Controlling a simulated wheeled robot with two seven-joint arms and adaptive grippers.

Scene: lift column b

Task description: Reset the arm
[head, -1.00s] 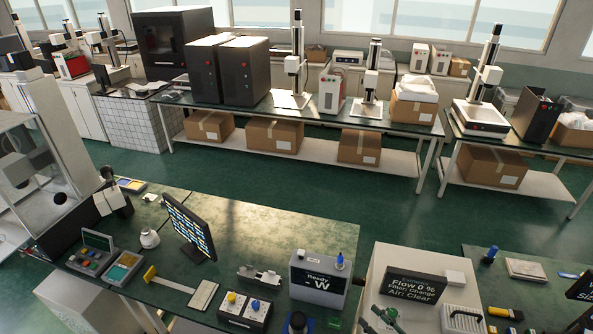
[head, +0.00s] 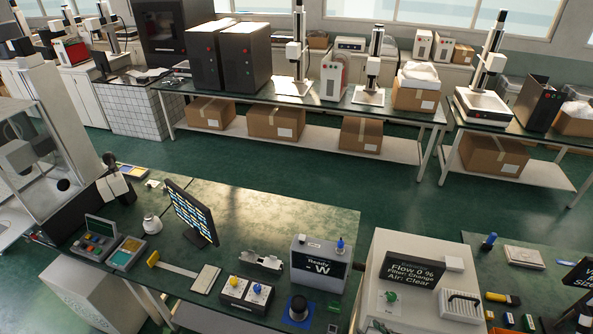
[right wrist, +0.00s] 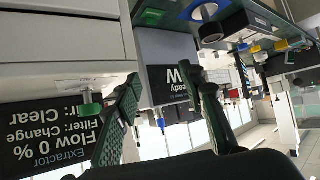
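My right gripper (right wrist: 165,80) shows in the right wrist view, where the scene appears upside down. Its two dark, ribbed fingers stand apart with nothing held between them. Beyond the gap is the grey box marked "Ready W" (right wrist: 180,92), which also shows in the head view (head: 320,265). The extractor's green knob (right wrist: 91,108) is left of the fingers, apparently apart from them. I cannot make out either gripper in the head view now, and my left gripper is in neither view.
The white extractor box with its black "Flow 0 %" sign (head: 413,273) stands at the front right. The front bench (head: 290,218) holds a monitor (head: 190,212), a two-knob box (head: 246,291) and a blue-based dial (head: 298,308). Green floor (head: 330,170) lies clear behind it.

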